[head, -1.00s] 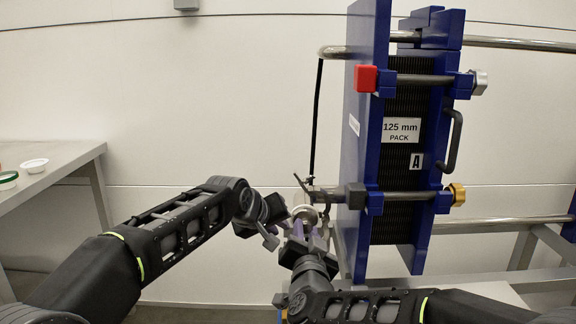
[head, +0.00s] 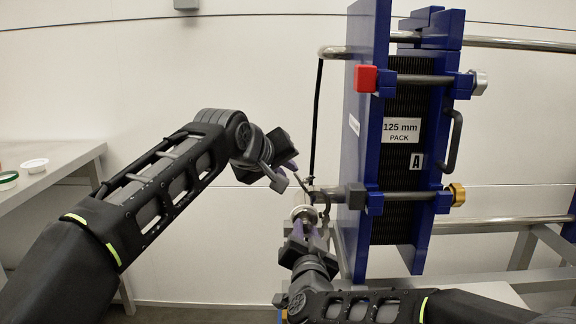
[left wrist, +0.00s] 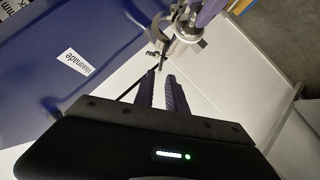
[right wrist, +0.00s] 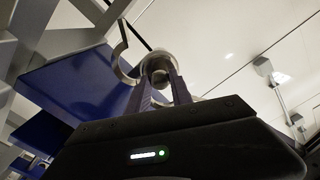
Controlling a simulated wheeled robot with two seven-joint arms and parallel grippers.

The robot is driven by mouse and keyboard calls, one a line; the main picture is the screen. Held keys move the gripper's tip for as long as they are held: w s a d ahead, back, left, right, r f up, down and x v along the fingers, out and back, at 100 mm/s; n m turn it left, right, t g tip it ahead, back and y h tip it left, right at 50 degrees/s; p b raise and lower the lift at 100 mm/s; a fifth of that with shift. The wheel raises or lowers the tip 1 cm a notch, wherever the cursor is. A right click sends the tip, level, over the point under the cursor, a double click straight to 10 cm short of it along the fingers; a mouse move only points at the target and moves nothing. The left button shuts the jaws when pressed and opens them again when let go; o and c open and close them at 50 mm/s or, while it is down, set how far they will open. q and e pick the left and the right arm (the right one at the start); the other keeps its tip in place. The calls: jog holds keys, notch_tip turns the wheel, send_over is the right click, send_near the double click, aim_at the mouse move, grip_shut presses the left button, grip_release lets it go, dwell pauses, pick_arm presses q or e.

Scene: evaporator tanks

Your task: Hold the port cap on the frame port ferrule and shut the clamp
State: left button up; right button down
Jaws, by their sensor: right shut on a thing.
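The port cap (head: 303,213) is a small pale disc left of the blue frame plate. My right gripper (head: 304,232) is shut on it from below; the right wrist view shows the cap (right wrist: 158,66) between its fingertips. The clamp (head: 322,200) is a grey ring piece by the port; its curved arm stands out openly in the right wrist view (right wrist: 122,50). The ferrule is hidden behind cap and clamp. My left gripper (head: 291,164) is above and left of the clamp. In the left wrist view its fingers (left wrist: 161,76) are narrowly apart and empty, near the clamp's thin dark lever (left wrist: 159,58).
The blue plate pack (head: 372,130) stands close on the right, with bolts and rails. A bench (head: 50,165) with small lids is at the far left.

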aim_at(294, 174)
pick_arm(q)
jog(key=shift+x, duration=3.85)
jog(key=shift+c, duration=0.4)
grip_shut()
jog(key=shift+a+f+n+h, duration=0.5)
jog(key=shift+a+f+h, duration=0.2)
jog(key=shift+a, duration=0.15)
